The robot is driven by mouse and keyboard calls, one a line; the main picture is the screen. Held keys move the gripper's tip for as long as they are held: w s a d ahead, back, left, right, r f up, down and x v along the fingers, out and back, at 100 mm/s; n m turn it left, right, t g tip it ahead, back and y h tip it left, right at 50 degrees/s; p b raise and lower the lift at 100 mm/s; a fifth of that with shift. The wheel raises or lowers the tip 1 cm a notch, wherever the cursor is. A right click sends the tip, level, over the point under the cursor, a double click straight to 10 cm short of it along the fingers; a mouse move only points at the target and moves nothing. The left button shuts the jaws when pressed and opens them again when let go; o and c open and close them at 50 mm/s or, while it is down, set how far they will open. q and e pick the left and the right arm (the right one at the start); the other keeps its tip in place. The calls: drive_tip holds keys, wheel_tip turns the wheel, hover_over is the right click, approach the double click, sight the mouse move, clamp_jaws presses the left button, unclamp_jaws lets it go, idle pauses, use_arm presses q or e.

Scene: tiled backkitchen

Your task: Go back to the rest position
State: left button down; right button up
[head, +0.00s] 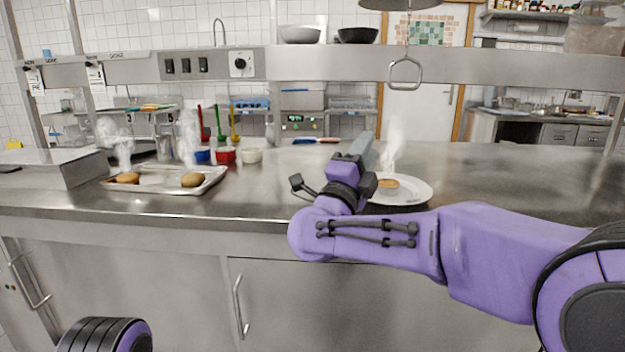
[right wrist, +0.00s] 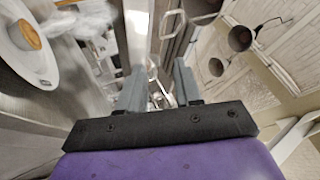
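My right arm reaches in from the right in the head view, purple with black joints. Its gripper (head: 362,150) is raised over the steel counter (head: 290,190), just left of the white plate. In the right wrist view the two grey fingers of this gripper (right wrist: 160,88) stand apart with nothing between them. My left gripper is not in view; only a dark and purple part of my body shows at the lower left of the head view.
A white plate (head: 418,190) with a steaming browned patty (head: 388,184) is close beside my right gripper. A metal tray (head: 160,182) with two patties lies at left. Red (head: 225,156), blue and white tubs stand behind it. An overhead shelf rail (head: 320,66) spans the back.

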wheel_tip(320, 180, down, 16)
drive_tip(key=w+d+n+y+p, duration=0.2)
drive_tip(key=d+n+y, duration=0.1)
drive_tip(key=n+y, duration=0.5)
drive_tip(key=s+d+f+n+g+y+p, duration=0.15)
drive_tip(key=s+f, duration=0.25)
drive_tip(key=f, duration=0.4)
drive_tip(key=s+d+f+n+g+p, duration=0.1)
drive_tip(key=s+d+f+n+g, duration=0.25)
drive_tip(key=f, duration=0.55)
drive_tip(key=s+d+f+n+g+y+p, duration=0.1)
drive_tip(key=s+d+f+n+g, duration=0.1)
drive_tip(key=s+f, duration=0.45)
drive_tip(key=s+d+f+g+p, duration=0.1)
drive_tip(key=s+d+f+g, duration=0.2)
drive_tip(key=s, duration=0.7)
drive_tip(key=s+d+f+n+g+p, duration=0.1)
drive_tip(key=s+d+f+g+p, duration=0.1)
drive_tip(key=s+f, duration=0.4)
drive_tip(key=s+d+f+n+g+h+p, duration=0.1)
drive_tip(key=s+d+f+g, duration=0.3)
drive_tip(key=s, duration=1)
drive_tip(key=shift+s+d+f+g, duration=0.3)
drive_tip(key=shift+d+f, duration=0.1)
drive_tip(key=shift+d, duration=0.15)
drive_tip(key=shift+w, duration=0.1)
